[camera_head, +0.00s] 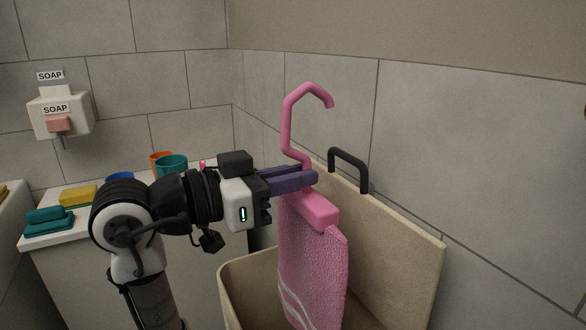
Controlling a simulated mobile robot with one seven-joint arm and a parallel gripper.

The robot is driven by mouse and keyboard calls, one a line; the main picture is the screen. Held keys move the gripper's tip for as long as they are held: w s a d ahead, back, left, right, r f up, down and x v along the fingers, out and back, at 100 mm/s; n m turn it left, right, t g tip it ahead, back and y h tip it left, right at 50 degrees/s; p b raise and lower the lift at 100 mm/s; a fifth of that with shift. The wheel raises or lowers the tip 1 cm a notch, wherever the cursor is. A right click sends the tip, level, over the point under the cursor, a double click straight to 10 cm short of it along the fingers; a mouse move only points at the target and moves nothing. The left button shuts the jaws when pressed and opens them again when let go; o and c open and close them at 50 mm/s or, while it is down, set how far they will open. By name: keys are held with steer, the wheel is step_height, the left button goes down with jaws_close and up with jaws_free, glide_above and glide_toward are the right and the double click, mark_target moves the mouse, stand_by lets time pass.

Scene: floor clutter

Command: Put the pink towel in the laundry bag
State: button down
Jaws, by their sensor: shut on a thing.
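A pink towel (314,265) with pale stripes near its lower end hangs from a pink hanger (288,128) with an open hook on top. My gripper (310,178) has purple fingers and is shut on the hanger at the base of its hook, just above the towel. The laundry bag (400,255) is a beige, open-topped bin with a black handle (349,165) at its back wall. The towel hangs over the bag's opening, and its lower part is in front of the back wall. The towel's bottom edge is cut off by the frame, so its depth in the bag cannot be told.
A white counter (60,233) at left holds teal soap-like blocks (47,222), a yellow sponge (78,196) and several cups, including a teal cup (171,167). A soap dispenser (60,115) is on the tiled wall. The tiled wall runs close behind the bag.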

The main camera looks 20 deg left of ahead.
step_height(320, 180, down, 14)
steer(key=b, duration=0.9)
steer(key=shift+r+b, duration=0.25)
steer(key=shift+b, duration=0.05)
steer(key=c, duration=1.4)
jaws_free()
steer(key=p, duration=0.1)
glide_toward(295, 255)
steer(key=v, duration=0.4)
steer(key=shift+s+r, duration=0.1)
